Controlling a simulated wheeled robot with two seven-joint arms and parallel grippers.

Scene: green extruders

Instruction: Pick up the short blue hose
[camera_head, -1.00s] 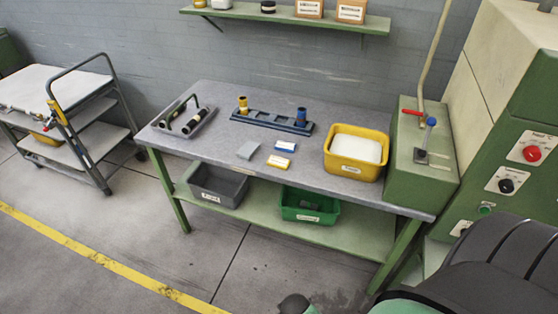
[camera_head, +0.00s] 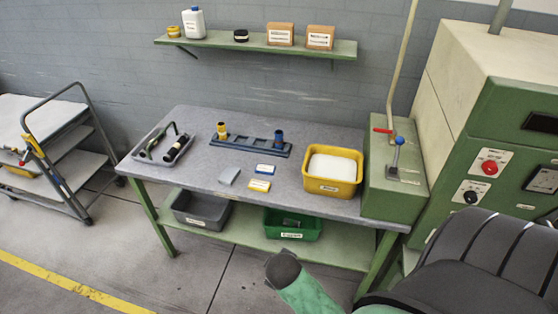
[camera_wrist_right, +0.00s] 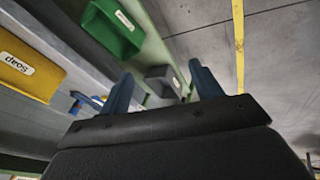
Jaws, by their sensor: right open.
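The short blue hose (camera_head: 278,137) stands upright in the right end of the dark blue rack (camera_head: 250,147) on the grey workbench (camera_head: 200,185). A yellow hose piece (camera_head: 222,131) stands at the rack's left end. My right gripper (camera_wrist_right: 163,85) shows in the right wrist view with two blue fingers spread apart and nothing between them. My right arm shows low in the head view, in front of the bench and well away from the hose. The right gripper's fingers cannot be made out there. My left gripper is in neither view.
A yellow bin (camera_head: 329,186) with white contents stands right of the rack. A grey tray (camera_head: 140,150) with dark hoses is at the left. Small blue and yellow blocks lie in front. A green machine (camera_head: 397,195) borders the right. Bins sit on the lower shelf.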

